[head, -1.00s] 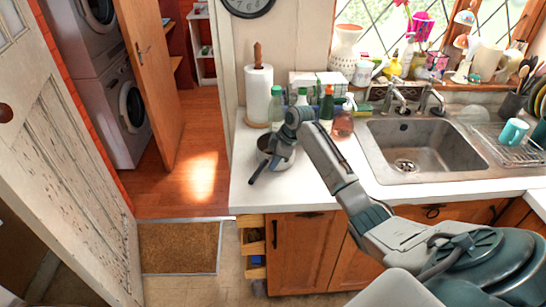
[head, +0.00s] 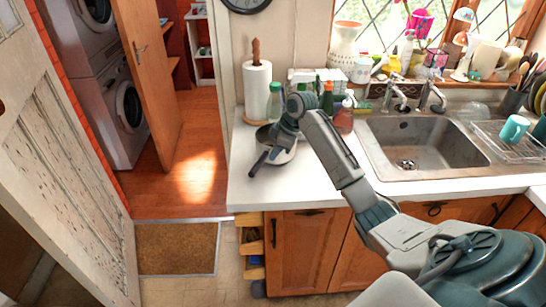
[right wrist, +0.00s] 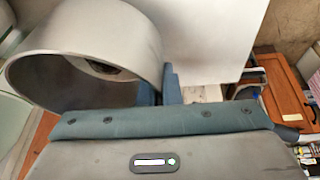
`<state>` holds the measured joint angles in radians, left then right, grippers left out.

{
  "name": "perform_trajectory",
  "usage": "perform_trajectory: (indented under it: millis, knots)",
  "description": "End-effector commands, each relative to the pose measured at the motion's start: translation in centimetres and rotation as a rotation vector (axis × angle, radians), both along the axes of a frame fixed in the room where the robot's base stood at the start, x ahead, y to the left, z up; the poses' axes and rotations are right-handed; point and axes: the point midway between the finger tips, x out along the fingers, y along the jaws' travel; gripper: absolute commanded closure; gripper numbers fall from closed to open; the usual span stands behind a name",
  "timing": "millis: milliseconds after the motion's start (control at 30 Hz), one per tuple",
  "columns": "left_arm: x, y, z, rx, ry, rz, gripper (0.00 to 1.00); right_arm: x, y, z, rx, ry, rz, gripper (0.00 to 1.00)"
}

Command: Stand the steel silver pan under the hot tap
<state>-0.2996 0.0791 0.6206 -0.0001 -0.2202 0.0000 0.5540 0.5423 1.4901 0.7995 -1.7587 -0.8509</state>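The silver pan (head: 285,156) with a dark handle (head: 258,163) is at the left part of the counter, left of the sink. My right gripper (head: 284,135) is at its rim. In the right wrist view the pan (right wrist: 105,45) fills the upper left, and blue-grey finger parts (right wrist: 172,86) meet its wall, so the gripper appears shut on it. Whether the pan's base touches the counter is hard to tell. Two taps, left (head: 399,95) and right (head: 432,97), stand behind the sink (head: 440,140); no hot marking is legible. My left gripper is out of view.
A paper towel roll (head: 257,92), a green bottle (head: 275,101) and other bottles (head: 343,117) stand behind the pan. A dish rack (head: 512,145) with a teal mug (head: 514,128) is right of the sink. The counter front (head: 300,185) is clear. The sink looks empty.

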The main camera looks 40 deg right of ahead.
Motion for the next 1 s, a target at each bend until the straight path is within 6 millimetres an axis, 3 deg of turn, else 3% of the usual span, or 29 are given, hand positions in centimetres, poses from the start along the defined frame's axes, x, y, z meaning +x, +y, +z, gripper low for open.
perform_trajectory:
  millis: [300,500,700,1000]
  knots:
    - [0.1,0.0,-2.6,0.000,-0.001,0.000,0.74,-7.5,2.4,0.5,-0.007,-0.005,0.003,1.00]
    - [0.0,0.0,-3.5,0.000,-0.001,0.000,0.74,-11.1,3.7,1.0,-0.005,-0.002,0.004,1.00]
    - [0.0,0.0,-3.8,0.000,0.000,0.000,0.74,-12.8,4.4,1.3,-0.003,-0.003,0.002,1.00]
    - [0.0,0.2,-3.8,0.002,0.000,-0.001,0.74,-13.2,4.5,1.5,0.000,-0.003,0.000,1.00]
